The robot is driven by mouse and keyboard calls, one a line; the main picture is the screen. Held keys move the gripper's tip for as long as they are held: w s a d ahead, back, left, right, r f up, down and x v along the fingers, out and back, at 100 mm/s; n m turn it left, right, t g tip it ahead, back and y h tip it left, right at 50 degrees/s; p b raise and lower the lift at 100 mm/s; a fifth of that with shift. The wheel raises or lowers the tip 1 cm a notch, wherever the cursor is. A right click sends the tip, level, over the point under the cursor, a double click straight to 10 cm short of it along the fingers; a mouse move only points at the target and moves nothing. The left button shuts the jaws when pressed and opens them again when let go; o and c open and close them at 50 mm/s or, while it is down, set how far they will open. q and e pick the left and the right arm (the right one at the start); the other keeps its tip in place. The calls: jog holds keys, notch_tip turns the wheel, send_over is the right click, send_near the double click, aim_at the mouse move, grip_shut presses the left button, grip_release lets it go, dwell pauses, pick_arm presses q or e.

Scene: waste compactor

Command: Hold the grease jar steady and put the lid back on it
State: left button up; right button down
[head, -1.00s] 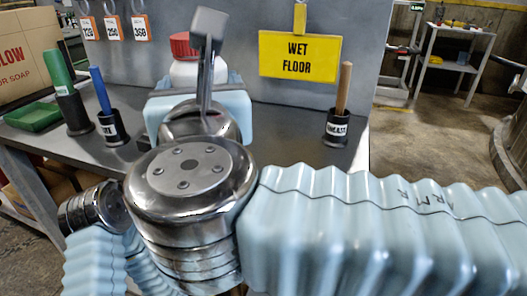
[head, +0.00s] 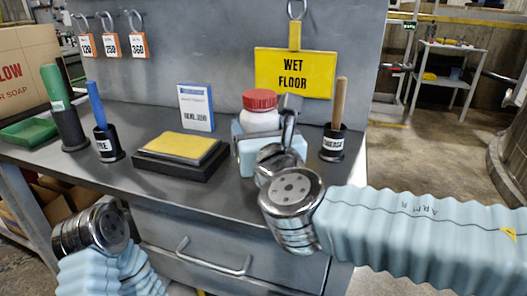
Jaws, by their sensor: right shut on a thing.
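The grease jar (head: 259,120) is white and stands upright at the right part of the grey bench in the head view. Its red lid (head: 260,99) sits on top of it; I cannot tell whether it is screwed tight. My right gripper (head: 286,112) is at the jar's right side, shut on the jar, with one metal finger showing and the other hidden. The light blue hand hides the jar's lower part, so I cannot tell if it touches the bench. My left gripper is out of view; only my left arm shows at lower left.
A black tray with a yellow pad (head: 178,146) lies mid-bench, with a blue-and-white box (head: 196,108) behind it. A wooden-handled tool in a black holder (head: 333,142) stands close right of the jar. Holders with blue (head: 97,102) and green handles (head: 54,88) stand left.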

jog(key=shift+w+f, duration=0.1)
jog(key=shift+f, duration=0.05)
jog(key=shift+w+d+f, duration=0.1)
jog(key=shift+d+f, duration=0.05)
jog(key=shift+f, duration=0.1)
jog(key=f, duration=0.2)
jog(key=shift+w+d+f+b, duration=0.15)
jog(key=shift+w+f+b, duration=0.15)
jog(key=shift+b, duration=0.1)
jog(key=shift+s+f, duration=0.1)
jog(key=shift+f, duration=0.3)
jog(key=shift+f, duration=0.2)
grip_release()
jog(key=shift+r, duration=0.15)
